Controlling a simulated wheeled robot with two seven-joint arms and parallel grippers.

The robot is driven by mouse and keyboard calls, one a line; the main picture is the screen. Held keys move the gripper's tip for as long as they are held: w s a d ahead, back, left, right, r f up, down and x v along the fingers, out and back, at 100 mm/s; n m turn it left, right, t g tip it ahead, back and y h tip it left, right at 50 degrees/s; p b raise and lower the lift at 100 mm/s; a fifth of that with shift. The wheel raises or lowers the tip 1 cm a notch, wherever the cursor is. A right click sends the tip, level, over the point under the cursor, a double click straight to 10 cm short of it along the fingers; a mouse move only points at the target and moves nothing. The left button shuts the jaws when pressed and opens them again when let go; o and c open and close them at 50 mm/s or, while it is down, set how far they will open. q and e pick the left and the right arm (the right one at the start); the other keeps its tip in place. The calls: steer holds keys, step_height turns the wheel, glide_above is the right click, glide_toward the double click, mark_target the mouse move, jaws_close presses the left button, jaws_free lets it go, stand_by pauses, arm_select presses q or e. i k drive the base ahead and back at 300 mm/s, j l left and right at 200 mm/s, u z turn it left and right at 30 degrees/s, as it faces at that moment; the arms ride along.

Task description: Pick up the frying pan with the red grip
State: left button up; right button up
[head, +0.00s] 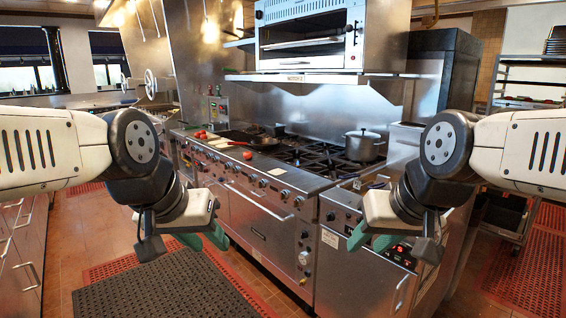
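A dark frying pan (262,142) sits on the left part of the stove top, small and far off in the head view. Its red grip (238,143) points left toward the front of the range. My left gripper (203,240) has green fingertips that stand apart; it is empty and hangs in front of and below the stove top, well away from the pan. My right gripper (372,241) is also open and empty, in front of the right-hand cooking unit.
The long steel range (262,205) has knobs and oven handles on its front. A steel pot (363,145) stands on the right burners. Red and pale food pieces (203,136) lie left of the pan. An oven (310,38) hangs above. A dark floor mat (170,288) lies in front.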

mark_target(264, 144)
steer(key=i+j, duration=0.1)
steer(key=i, duration=0.45)
steer(key=i+j, duration=0.1)
steer(key=i, duration=0.45)
steer(key=i+j, duration=0.1)
steer(key=i, duration=0.45)
steer(key=i+z, duration=0.1)
steer(key=i, duration=0.45)
steer(key=i+j+z, duration=0.1)
steer(key=j+z, duration=0.15)
steer(key=j, duration=0.25)
steer(key=j+z, duration=0.25)
steer(key=j, duration=0.2)
steer(key=i+j+z, duration=0.1)
steer(key=z, duration=0.15)
steer(key=i+j+z, duration=0.25)
steer(key=l+u, duration=0.1)
steer(key=u, duration=0.9)
steer(key=z, duration=0.35)
